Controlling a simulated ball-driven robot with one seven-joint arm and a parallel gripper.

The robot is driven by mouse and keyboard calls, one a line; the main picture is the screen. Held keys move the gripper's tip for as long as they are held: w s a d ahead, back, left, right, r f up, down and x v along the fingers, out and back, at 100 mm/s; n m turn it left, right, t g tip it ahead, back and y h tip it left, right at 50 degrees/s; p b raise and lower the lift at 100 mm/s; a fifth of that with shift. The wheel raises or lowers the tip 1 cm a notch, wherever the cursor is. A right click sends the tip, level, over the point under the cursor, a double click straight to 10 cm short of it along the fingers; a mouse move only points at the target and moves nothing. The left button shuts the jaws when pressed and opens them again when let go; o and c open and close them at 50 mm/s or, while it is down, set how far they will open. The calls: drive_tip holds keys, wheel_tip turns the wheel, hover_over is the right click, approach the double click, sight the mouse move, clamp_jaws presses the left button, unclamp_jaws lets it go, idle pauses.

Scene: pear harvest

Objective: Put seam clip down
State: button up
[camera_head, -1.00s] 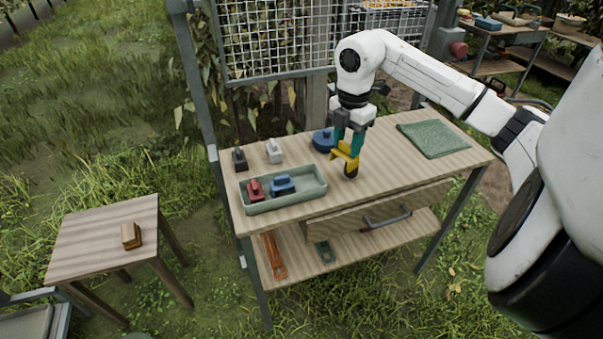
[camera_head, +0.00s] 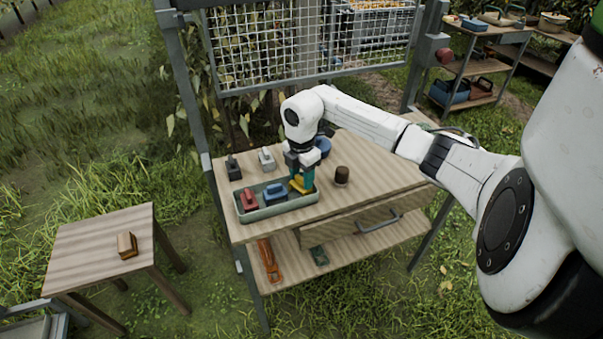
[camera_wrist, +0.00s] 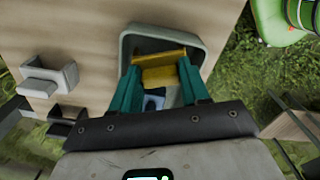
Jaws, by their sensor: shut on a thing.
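My gripper (camera_head: 302,182) is shut on a yellow clip (camera_head: 297,185), which I take to be the seam clip. It holds the clip at the right end of the green tray (camera_head: 277,213). In the wrist view the yellow clip (camera_wrist: 160,68) spans between the teal fingers (camera_wrist: 160,85), over the tray (camera_wrist: 131,42). I cannot tell whether the clip touches the tray floor. A red clip (camera_head: 249,199) and a blue clip (camera_head: 275,193) lie in the tray to the left; the blue one partly shows below the fingers in the wrist view (camera_wrist: 153,103).
A small side table (camera_head: 90,250) holds a brown block (camera_head: 127,245). The worktop's right part is clear.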

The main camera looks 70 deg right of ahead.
sight(301, 177)
drive_tip(key=shift+f, duration=0.2)
drive_tip(key=o, duration=1.2)
drive_tip(key=shift+r, duration=0.15)
wheel_tip(301, 177, up, 12)
drive_tip(key=b, duration=0.2)
